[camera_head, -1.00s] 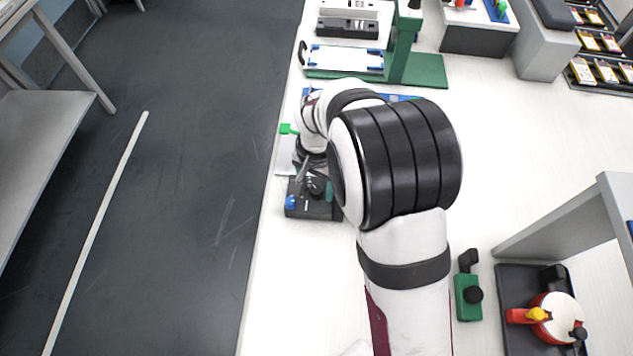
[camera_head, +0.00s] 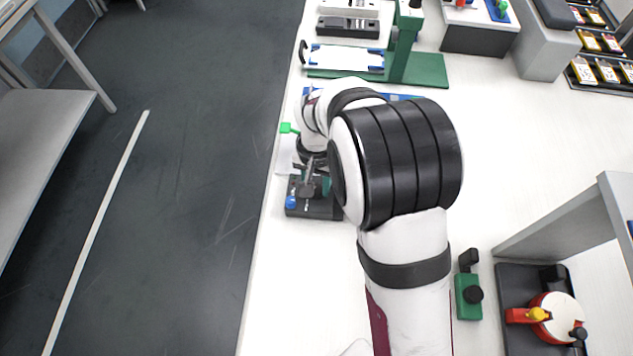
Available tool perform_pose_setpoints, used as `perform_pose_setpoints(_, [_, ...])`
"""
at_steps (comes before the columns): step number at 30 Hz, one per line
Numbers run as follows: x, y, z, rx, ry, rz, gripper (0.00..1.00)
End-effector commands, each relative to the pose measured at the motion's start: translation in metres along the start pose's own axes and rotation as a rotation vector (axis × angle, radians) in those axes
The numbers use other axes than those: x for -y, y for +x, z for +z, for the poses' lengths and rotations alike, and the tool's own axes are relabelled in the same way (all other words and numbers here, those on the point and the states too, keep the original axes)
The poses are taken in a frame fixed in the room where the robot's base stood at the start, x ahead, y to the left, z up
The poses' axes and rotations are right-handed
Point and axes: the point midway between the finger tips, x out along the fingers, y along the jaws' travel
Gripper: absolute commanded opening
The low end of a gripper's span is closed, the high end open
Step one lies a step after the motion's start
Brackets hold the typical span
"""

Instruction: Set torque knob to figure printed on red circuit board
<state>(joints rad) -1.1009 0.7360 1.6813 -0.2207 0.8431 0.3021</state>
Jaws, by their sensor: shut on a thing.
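My gripper (camera_head: 308,188) reaches down over a dark control box (camera_head: 320,211) near the left edge of the white bench. It is shut on the torque knob on top of the box, and the knob is mostly hidden by the fingers. The box has a blue button (camera_head: 291,202) at its left front corner and a green part on its right. The knob's scale cannot be read at this size. I cannot make out the red circuit board; my arm covers much of the middle of the bench.
A green-based press (camera_head: 425,70) stands behind. The white bench left of my forearm is clear.

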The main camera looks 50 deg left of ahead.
Motion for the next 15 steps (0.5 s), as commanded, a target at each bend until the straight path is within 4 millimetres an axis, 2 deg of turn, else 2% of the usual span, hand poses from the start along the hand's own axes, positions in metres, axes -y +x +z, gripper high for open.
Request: perform_pose_setpoints(15, [0.0001, -0.0003, -0.0001, 0.000, -0.440, 0.000, 0.00])
